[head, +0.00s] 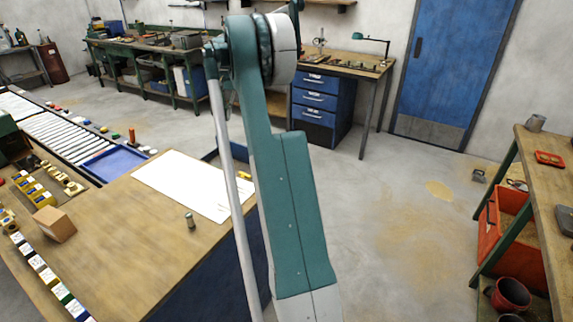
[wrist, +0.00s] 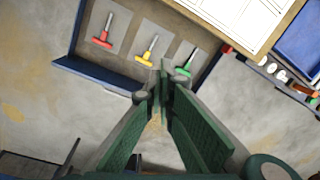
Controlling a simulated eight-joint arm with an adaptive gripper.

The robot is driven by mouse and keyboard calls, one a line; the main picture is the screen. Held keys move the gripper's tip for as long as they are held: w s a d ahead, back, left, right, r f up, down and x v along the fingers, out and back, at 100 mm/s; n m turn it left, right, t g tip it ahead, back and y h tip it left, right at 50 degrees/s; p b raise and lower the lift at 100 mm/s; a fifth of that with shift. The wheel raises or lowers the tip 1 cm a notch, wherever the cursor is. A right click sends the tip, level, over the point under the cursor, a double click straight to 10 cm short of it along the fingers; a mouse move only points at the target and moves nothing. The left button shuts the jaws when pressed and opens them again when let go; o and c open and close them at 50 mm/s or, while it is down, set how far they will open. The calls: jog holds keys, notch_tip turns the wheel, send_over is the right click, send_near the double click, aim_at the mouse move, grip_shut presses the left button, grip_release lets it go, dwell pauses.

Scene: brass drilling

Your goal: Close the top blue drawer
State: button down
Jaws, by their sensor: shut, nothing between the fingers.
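An open dark blue drawer shows in the wrist view, its navy front edge (wrist: 95,76) running along its lower side. It holds T-handled tools on pale inserts: a red one (wrist: 103,38), a yellow one (wrist: 147,53) and a green one (wrist: 185,66). My gripper (wrist: 164,88) is shut and empty, its fingertips overlapping the drawer's lower edge in the picture; I cannot tell whether they touch it. In the head view a piece of the drawer (head: 210,155) shows beside the workbench, mostly hidden behind my arm, and my gripper is out of sight.
A wooden workbench (head: 110,215) with a white sheet (head: 185,183) and a small metal cylinder (head: 190,220) is at left. A blue three-drawer unit (head: 316,98) stands shut at the back. Clear floor (head: 385,215) lies right of my arm, before a red-binned bench (head: 548,190).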

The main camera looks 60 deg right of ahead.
jog(key=s+d+f+m, duration=0.1)
jog(key=s+d+f, duration=0.4)
jog(key=d+f, duration=0.3)
jog(key=s+d+f+m+y, duration=0.1)
jog(key=s+d+f+m, duration=0.1)
jog(key=s+d+f, duration=0.4)
jog(key=s+d+f+m+y, duration=0.1)
jog(key=s+d+f, duration=0.4)
jog(key=d+f, duration=0.6)
jog(key=d+m, duration=0.1)
jog(key=d, duration=0.4)
jog(key=shift+s+d+f+g, duration=0.2)
jog(key=shift+d+f+g, duration=0.1)
jog(key=shift+d+g, duration=0.1)
jog(key=a+f+b, duration=0.3)
jog(key=a+f, duration=0.3)
jog(key=f, duration=0.3)
jog(key=shift+a+f, duration=0.25)
jog(key=shift+f, duration=0.05)
jog(key=shift+a, duration=0.1)
